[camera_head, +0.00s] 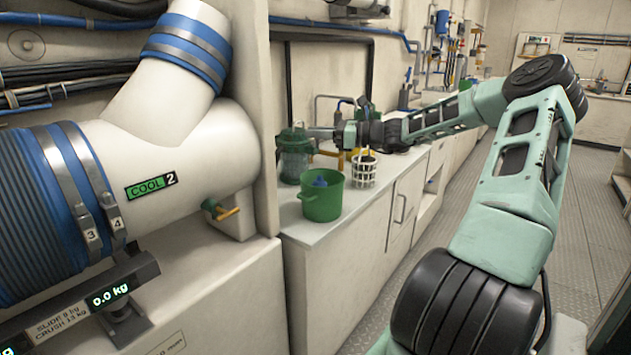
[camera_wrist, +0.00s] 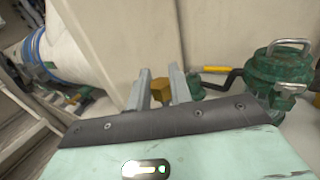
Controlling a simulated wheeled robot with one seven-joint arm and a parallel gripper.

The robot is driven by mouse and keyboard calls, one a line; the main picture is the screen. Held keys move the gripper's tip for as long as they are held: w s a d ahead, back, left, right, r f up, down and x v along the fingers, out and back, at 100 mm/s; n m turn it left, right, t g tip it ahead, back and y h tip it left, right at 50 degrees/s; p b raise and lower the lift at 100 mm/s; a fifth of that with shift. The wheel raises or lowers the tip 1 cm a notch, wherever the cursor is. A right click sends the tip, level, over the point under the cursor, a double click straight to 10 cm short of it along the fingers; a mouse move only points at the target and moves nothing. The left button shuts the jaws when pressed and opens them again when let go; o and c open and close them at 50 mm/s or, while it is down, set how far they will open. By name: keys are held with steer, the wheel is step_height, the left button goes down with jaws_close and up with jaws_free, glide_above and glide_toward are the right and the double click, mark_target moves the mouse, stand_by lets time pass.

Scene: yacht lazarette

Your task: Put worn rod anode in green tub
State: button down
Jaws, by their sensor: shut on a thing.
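My gripper (camera_head: 318,132) reaches left over the counter, just above and beside the lidded green strainer. In the wrist view its two grey fingers (camera_wrist: 160,88) are shut on a small brass-coloured block, which looks like the head of the rod anode (camera_wrist: 160,91). The rest of the anode is hidden, and its wear cannot be judged. The green tub (camera_head: 322,205) stands open on the counter, in front of and below my gripper. A blue object (camera_head: 320,182) shows inside the tub.
The green strainer (camera_head: 294,160) stands behind the tub; its lid and handle show in the wrist view (camera_wrist: 280,65). A white basket (camera_head: 364,172) is right of the tub. A large white pipe (camera_head: 190,150) fills the left. The counter's front edge is clear.

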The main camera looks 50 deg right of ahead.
step_height(320, 180, down, 9)
steer(key=shift+r+b, duration=0.15)
steer(key=shift+b, duration=0.55)
steer(key=c, duration=1.3)
jaws_free()
steer(key=shift+o, duration=0.2)
steer(key=shift+s+d, duration=0.1)
steer(key=p+v, duration=0.1)
steer(key=v, duration=1)
steer(key=shift+s+d+p, duration=0.25)
steer(key=shift+s+p, duration=0.05)
steer(key=shift+s, duration=0.05)
